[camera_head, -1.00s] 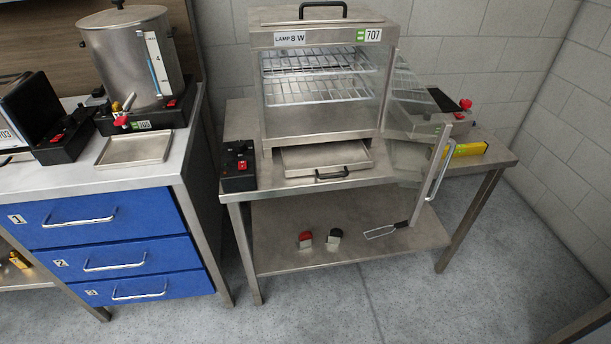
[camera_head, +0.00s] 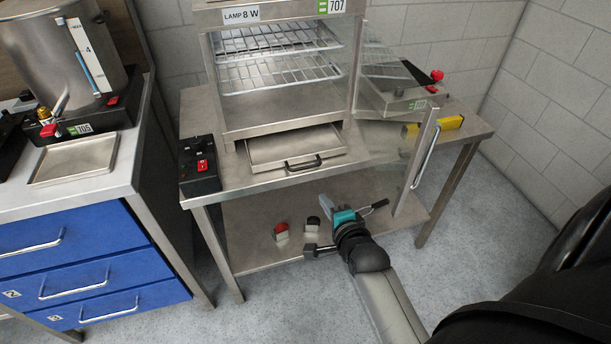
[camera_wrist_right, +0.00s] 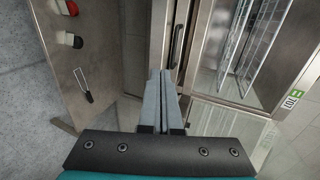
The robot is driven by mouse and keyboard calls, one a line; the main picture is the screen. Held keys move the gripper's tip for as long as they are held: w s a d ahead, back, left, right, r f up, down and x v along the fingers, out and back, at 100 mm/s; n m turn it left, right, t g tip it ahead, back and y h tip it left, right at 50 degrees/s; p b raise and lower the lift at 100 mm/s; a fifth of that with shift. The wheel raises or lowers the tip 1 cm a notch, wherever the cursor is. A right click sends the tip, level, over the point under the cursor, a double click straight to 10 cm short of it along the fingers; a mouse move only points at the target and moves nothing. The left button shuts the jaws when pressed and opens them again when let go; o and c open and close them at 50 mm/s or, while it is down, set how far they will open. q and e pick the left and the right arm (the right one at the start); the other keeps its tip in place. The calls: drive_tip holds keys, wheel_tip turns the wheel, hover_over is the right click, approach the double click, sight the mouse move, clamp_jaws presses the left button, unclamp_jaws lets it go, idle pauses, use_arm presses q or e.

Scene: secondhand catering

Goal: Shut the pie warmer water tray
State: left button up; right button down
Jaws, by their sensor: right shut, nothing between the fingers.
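The pie warmer (camera_head: 278,120) stands on a steel table, its glass door (camera_head: 412,165) swung open to the right. Its water tray (camera_head: 290,146) sticks out from the slot under the cabinet, with a black handle (camera_head: 304,163) on its front. In the right wrist view, the tray's handle (camera_wrist_right: 177,45) shows beyond the fingertips. My right gripper (camera_head: 326,203) is shut and empty, in front of the table and below the handle in the picture, apart from it. Its two grey fingers (camera_wrist_right: 166,85) are together in the wrist view. My left gripper is out of view.
A black box with a red switch (camera_head: 201,166) sits left of the tray. A red-topped item (camera_head: 281,230) and a whisk-like utensil lie on the lower shelf. A yellow level (camera_head: 440,125) is behind the door. Blue drawers (camera_head: 100,265) stand at left.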

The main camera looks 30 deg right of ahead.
sight(297, 146)
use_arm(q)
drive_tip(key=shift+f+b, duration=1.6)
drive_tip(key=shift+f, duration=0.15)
use_arm(e)
drive_tip(key=shift+w+r+x, duration=0.15)
drive_tip(key=shift+r+x, duration=0.2)
drive_tip(key=shift+x, duration=1.55)
drive_tip(key=shift+w+r+x, duration=0.1)
drive_tip(key=shift+r+x, duration=0.2)
drive_tip(key=shift+x, duration=1.6)
drive_tip(key=shift+w+r+x, duration=0.15)
drive_tip(key=shift+r+x, duration=0.2)
drive_tip(key=shift+x, duration=1.55)
